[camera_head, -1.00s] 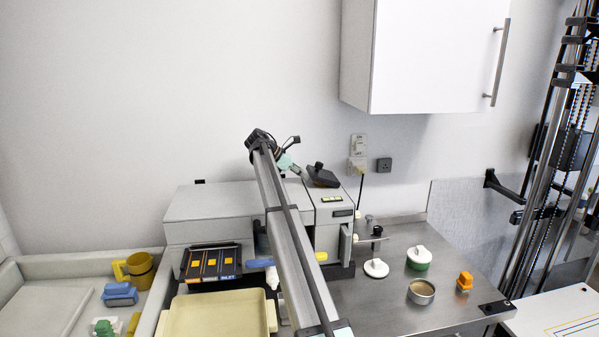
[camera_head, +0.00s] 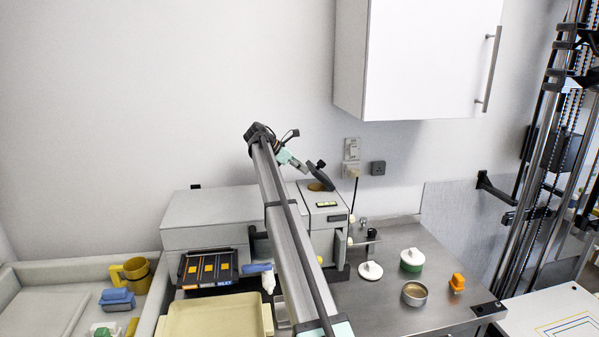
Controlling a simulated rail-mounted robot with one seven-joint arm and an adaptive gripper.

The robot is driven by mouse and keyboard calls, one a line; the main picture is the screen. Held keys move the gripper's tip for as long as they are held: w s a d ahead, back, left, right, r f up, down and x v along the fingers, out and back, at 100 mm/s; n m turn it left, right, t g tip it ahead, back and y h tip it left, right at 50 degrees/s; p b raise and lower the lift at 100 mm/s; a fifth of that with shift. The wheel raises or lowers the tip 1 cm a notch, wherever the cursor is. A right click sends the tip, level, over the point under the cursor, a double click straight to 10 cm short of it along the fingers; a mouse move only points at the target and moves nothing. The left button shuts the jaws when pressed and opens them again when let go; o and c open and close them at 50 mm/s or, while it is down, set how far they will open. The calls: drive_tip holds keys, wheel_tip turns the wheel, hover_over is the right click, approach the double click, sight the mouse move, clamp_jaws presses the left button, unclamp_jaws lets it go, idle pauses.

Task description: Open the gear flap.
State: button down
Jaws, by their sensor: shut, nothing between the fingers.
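The gear flap (camera_head: 321,178) is a dark plate with a small knob on top of the right part of the grey machine (camera_head: 210,215). It is tilted up steeply, and a round brownish opening (camera_head: 316,187) shows below it. My gripper (camera_head: 304,169) is shut and empty at the left side of the flap, at the end of my arm, which reaches up across the machine. The fingertips are small and partly lost against the dark flap, so I cannot tell whether they touch it.
A white wall cabinet (camera_head: 425,60) hangs above right. On the steel counter (camera_head: 390,315) stand a white-lidded green jar (camera_head: 411,260), an open tin (camera_head: 415,293) and an orange object (camera_head: 457,283). A cream tray (camera_head: 212,318) lies in front. My arm hides part of the machine.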

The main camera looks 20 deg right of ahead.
drive_tip(key=d+r+p, duration=0.1)
drive_tip(key=d+r, duration=0.1)
drive_tip(key=s+d+r+p, duration=0.1)
drive_tip(key=d+r, duration=0.1)
drive_tip(key=d+r+p, duration=0.1)
drive_tip(key=d, duration=0.2)
drive_tip(key=shift+s+r+p, duration=0.35)
drive_tip(key=shift+r, duration=0.05)
drive_tip(key=shift+s+d+r, duration=0.1)
drive_tip(key=shift+s+d, duration=0.05)
drive_tip(key=shift+d, duration=0.45)
drive_tip(key=shift+s+d+r, duration=0.1)
drive_tip(key=shift+d, duration=0.45)
drive_tip(key=shift+d+r+p, duration=0.1)
drive_tip(key=shift+p, duration=0.25)
drive_tip(key=s+d+r+p, duration=0.1)
drive_tip(key=d+r, duration=0.3)
drive_tip(key=r, duration=0.4)
drive_tip(key=shift+d+r+p, duration=0.15)
drive_tip(key=shift+r+p, duration=0.15)
drive_tip(key=shift+r, duration=0.05)
